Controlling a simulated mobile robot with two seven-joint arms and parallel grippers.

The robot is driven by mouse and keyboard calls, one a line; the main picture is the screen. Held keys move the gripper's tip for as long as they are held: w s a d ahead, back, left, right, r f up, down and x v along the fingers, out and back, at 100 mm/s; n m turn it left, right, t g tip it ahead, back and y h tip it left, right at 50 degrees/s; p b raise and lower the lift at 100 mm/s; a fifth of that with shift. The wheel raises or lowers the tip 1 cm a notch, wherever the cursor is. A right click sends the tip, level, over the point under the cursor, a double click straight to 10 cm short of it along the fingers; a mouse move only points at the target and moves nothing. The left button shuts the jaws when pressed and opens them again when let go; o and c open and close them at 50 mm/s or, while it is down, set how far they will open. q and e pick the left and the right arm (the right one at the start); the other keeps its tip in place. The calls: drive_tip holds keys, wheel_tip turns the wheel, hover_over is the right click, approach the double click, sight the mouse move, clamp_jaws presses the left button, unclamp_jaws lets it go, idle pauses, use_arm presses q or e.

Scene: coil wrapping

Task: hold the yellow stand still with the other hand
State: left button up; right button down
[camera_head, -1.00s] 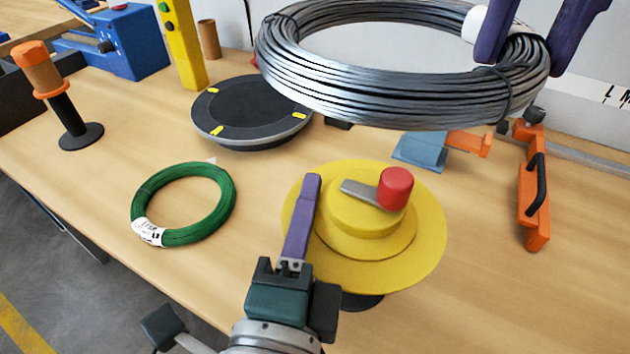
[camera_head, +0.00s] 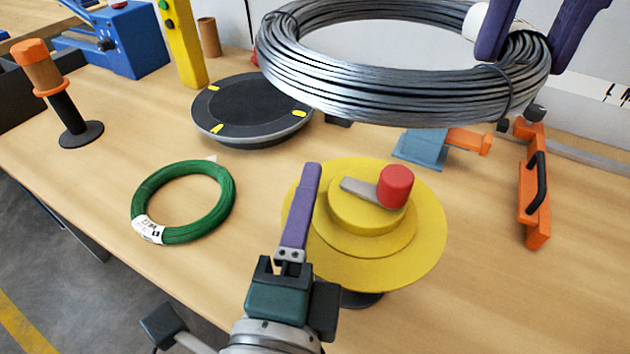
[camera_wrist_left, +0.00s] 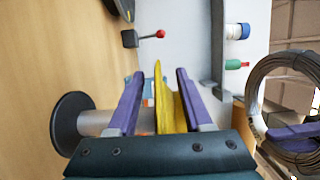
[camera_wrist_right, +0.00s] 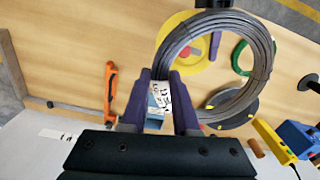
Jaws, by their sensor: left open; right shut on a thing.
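The yellow stand (camera_head: 420,250) is a round stepped disc on a dark foot, with a grey lever and red knob (camera_head: 396,186) on top. My left gripper (camera_head: 305,195) is at its left rim. In the left wrist view the yellow disc (camera_wrist_left: 164,105) stands edge-on between the two open fingers (camera_wrist_left: 158,100); I cannot tell whether they touch it. My right gripper (camera_head: 525,40) is shut on the grey wire coil (camera_head: 380,95), at the coil's white label (camera_wrist_right: 160,95), and holds it up above the table behind the stand.
A green coil (camera_head: 184,236) lies left of the stand. A black turntable (camera_head: 250,110) with yellow marks is behind it. An orange-topped post (camera_head: 70,110) is at the left. An orange tool (camera_head: 534,190) with a black handle stands at the right. The front right of the table is clear.

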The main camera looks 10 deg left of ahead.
use_arm(q)
drive_tip(key=s, duration=1.2)
drive_tip(key=s+a+n+g+y+p, duration=0.2)
drive_tip(key=a+n+g+y, duration=0.1)
drive_tip(key=a+n+g, duration=0.6)
drive_tip(key=s+a+n+g+y+p, duration=0.25)
drive_tip(key=a+n+g, duration=0.35)
drive_tip(key=a, duration=0.5)
use_arm(e)
drive_tip(key=s+d+r+n+p, duration=0.1)
drive_tip(key=s+d+r+p, duration=0.1)
drive_tip(key=d+r, duration=0.75)
use_arm(q)
drive_tip(key=d+r+h+p, duration=0.2)
drive_tip(key=d+r+h, duration=0.5)
drive_tip(key=d+r, duration=0.1)
wheel_tip(320, 180, up, 36)
drive_tip(key=p, duration=3.6)
drive_tip(key=shift+d+f+t, duration=0.15)
drive_tip(key=shift+t, duration=0.15)
use_arm(e)
drive_tip(key=s+d+r, duration=0.1)
drive_tip(key=s+r, duration=0.2)
drive_tip(key=r, duration=1.4)
drive_tip(key=s+d+r, duration=0.1)
drive_tip(key=s+r, duration=0.2)
drive_tip(key=r, duration=1.4)
drive_tip(key=shift+r, duration=0.15)
